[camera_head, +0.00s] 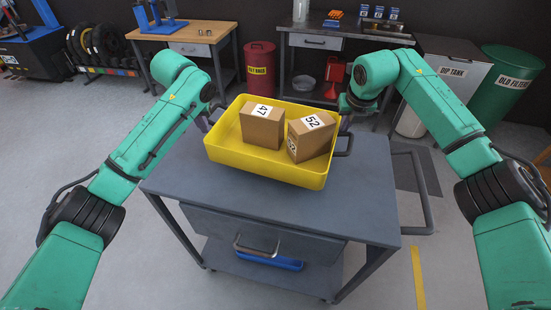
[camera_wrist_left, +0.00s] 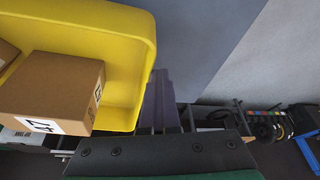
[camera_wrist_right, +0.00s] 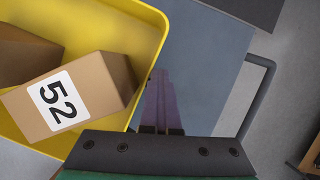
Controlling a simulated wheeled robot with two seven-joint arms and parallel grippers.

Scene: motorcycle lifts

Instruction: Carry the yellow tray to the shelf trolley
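The yellow tray (camera_head: 268,168) sits on the top of a grey wheeled-style cart (camera_head: 215,188) with a drawer and a lower shelf. I cannot tell whether this cart is the shelf trolley; no other trolley is clear. The tray holds two brown boxes, one marked 47 (camera_head: 262,130) and one marked 52 (camera_head: 312,137), which leans. My left gripper (camera_wrist_left: 162,95) points down just outside the tray's left wall. My right gripper (camera_wrist_right: 160,100) is just outside its right wall. Both sets of purple fingers look close together; whether they grip anything is hidden.
A loop handle (camera_head: 425,200) sticks out from the cart's right side. A blue tray (camera_head: 268,262) lies on its lower shelf. Behind stand a wooden workbench (camera_head: 190,40), a red bin (camera_head: 260,68), a dip tank (camera_head: 452,65) and a green bin (camera_head: 512,85). Floor at left is clear.

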